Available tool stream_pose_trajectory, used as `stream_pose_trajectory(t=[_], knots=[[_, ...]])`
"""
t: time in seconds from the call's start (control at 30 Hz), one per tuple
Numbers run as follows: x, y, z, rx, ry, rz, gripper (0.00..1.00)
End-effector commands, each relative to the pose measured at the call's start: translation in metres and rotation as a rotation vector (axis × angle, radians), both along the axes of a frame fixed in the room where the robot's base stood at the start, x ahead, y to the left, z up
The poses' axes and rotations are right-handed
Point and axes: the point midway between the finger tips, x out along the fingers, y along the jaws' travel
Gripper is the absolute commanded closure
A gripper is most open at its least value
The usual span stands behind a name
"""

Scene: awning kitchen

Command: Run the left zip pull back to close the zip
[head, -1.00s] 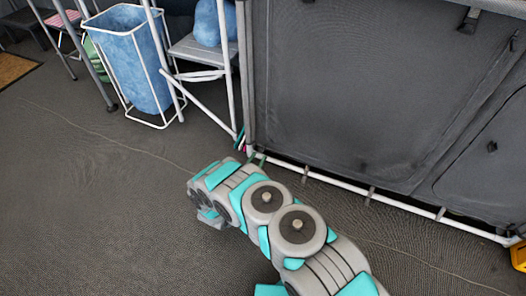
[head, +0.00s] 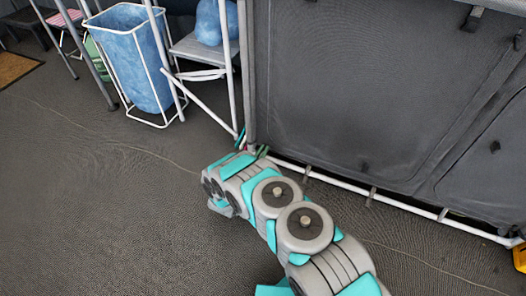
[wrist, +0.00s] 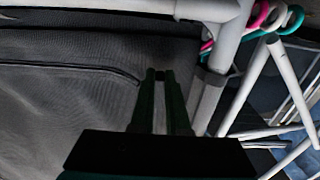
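The dark grey fabric cabinet front (head: 350,90) has a zip seam, which in the wrist view (wrist: 85,67) runs along the panel and curves near my fingertips. My gripper (wrist: 159,74) is at the cabinet's lower left corner, close to the fabric; its green fingertips also show in the head view (head: 261,152). The fingers are close together with a narrow gap. A small dark thing (wrist: 159,76), possibly the left zip pull, shows between the tips. I cannot tell whether they clamp it.
A white frame bar (head: 330,182) runs along the cabinet's foot, and an upright pole stands beside my fingers (wrist: 212,90). Floor at left is clear.

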Motion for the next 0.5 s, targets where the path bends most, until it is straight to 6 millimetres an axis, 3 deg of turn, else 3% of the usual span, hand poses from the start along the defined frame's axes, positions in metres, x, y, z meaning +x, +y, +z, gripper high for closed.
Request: stream_pose_trajectory(t=[0.1, 0.5], knots=[[0.0000, 0.0000, 0.0000, 0.000, 0.000, 0.000, 1.00], [0.0000, 0.0000, 0.0000, 0.000, 0.000, 0.000, 1.00]])
